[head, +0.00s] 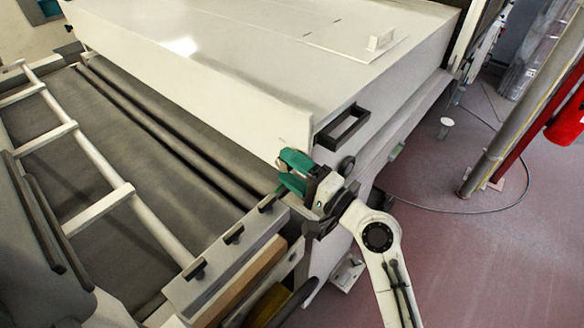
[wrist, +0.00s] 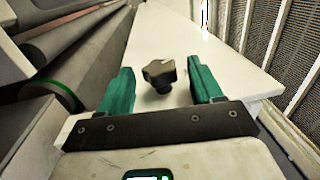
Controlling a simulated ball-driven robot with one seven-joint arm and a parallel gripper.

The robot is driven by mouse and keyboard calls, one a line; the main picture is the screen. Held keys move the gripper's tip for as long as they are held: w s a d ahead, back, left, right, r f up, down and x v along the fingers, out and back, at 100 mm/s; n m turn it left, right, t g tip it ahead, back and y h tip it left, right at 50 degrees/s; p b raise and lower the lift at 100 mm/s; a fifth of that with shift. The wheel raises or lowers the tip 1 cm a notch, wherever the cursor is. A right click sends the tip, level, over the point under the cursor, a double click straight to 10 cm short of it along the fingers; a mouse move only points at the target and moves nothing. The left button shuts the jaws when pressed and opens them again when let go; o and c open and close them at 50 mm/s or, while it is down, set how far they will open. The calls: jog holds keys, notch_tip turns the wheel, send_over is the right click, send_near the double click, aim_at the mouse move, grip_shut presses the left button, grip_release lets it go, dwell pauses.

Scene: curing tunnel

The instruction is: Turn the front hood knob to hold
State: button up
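The front hood knob (wrist: 160,75) is black and lobed and stands on a short stem from a pale panel in the wrist view. My gripper (wrist: 160,82) has two green fingers spread wide apart, one on each side of the knob in the picture, with clear gaps and no visible contact. In the head view my gripper (head: 292,172) is at the front corner of the white hood (head: 225,65). I cannot clearly make out the knob there, as the gripper and wrist cover that area. The knob's marks are not readable.
A black handle (head: 342,128) sticks out from the hood's side, close to my wrist. A roller bed with a white ladder-like frame (head: 132,195) lies at left. A post (head: 520,115) and a cable (head: 470,212) are on the right, with open floor between.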

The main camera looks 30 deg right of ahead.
jog(key=c, duration=1)
jog(key=f+t+b, duration=0.1)
jog(key=b, duration=0.3)
jog(key=shift+b, duration=0.3)
jog(key=t+y+b, duration=0.1)
jog(key=t+b, duration=0.1)
jog(key=b, duration=0.8)
jog(key=shift+w+f+y, duration=0.15)
jog(key=shift+y, duration=0.25)
jog(key=shift+r+t+b, duration=0.2)
jog(key=shift+t+b, duration=0.4)
jog(key=shift+b, duration=0.6)
jog(key=o, duration=1.1)
jog(key=shift+c, duration=0.2)
